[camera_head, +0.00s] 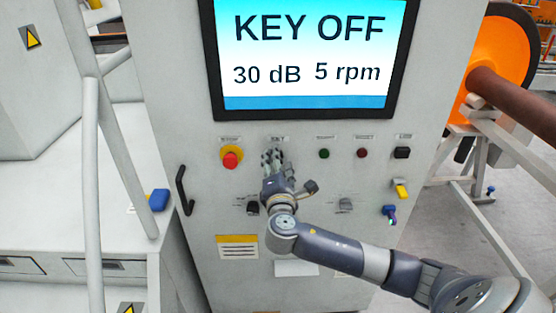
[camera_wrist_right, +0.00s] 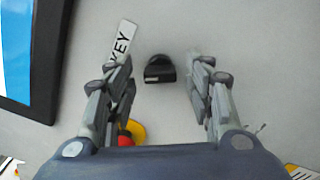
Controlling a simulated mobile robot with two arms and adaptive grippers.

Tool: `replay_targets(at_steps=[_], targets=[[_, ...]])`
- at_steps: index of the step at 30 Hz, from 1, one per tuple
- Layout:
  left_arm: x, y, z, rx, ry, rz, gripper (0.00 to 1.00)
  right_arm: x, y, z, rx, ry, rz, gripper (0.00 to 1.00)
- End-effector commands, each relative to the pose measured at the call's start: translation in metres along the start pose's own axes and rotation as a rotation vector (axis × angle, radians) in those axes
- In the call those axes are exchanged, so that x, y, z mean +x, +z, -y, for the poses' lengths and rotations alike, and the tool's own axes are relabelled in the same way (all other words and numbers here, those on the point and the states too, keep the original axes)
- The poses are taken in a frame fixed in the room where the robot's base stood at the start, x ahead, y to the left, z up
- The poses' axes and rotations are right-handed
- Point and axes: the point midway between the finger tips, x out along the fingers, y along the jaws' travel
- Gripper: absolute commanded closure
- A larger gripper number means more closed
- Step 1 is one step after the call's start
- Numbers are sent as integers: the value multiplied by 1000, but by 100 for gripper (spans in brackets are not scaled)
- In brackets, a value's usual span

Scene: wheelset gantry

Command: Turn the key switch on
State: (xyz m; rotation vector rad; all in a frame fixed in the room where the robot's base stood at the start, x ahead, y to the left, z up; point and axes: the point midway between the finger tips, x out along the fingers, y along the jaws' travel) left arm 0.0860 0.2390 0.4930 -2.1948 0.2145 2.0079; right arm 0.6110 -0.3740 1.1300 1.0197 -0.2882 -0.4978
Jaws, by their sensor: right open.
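The key switch (camera_wrist_right: 160,69) is a small black knob on the grey panel, under a white label reading KEY (camera_wrist_right: 122,42). My right gripper (camera_head: 273,157) is in front of the panel just below the KEY label and hides the switch in the head view. In the right wrist view the right gripper (camera_wrist_right: 160,92) is open, with its fingers on either side of the switch and nothing between them. The switch lies slightly beyond the fingertips and looks untouched. The screen (camera_head: 308,58) reads KEY OFF, 30 dB and 5 rpm. My left gripper is not in view.
A red emergency button (camera_head: 231,160) on a yellow base is left of my gripper. A green button (camera_head: 324,154), a red button (camera_head: 362,153) and a black switch (camera_head: 402,153) are to the right. A black handle (camera_head: 184,190) sticks out at the cabinet's left edge.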

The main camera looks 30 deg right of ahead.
Motion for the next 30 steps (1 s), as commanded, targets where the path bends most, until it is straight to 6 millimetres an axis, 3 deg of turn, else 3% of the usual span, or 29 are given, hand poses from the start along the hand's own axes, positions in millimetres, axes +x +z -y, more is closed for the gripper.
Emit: replay_targets(at_steps=[10,15,16,30], targets=[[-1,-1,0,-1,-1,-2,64,4,0,1,0,-1,0,54],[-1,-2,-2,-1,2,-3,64,3,0,1,0,-1,0,92],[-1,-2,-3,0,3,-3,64,3,0,1,0,-1,0,96],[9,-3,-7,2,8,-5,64,3,-2,3,80,-2,0,96]])
